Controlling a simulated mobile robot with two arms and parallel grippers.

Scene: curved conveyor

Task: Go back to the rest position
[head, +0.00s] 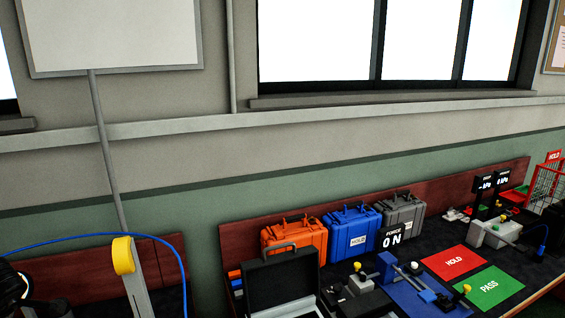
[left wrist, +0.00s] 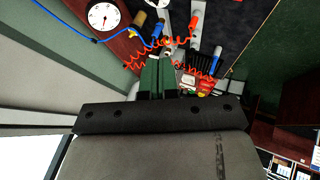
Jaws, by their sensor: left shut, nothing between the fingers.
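My left gripper (left wrist: 158,72) shows in the left wrist view as two dark fingers side by side. It is shut with nothing between the fingers. Its dark mounting plate (left wrist: 165,117) fills the lower middle of that view. Red coiled hoses (left wrist: 185,42) and blue-tipped tools show beyond the fingertips; I cannot tell the distance to them. In the head view I cannot make out the left gripper, and my right gripper is not in view.
On the dark bench stand an orange case (head: 294,241), a blue case (head: 351,230), a grey case (head: 401,215) and an open black case (head: 281,284). A red HOLD mat (head: 455,262) and a green PASS mat (head: 488,288) lie at right. A white dial gauge (left wrist: 103,17) shows at upper left.

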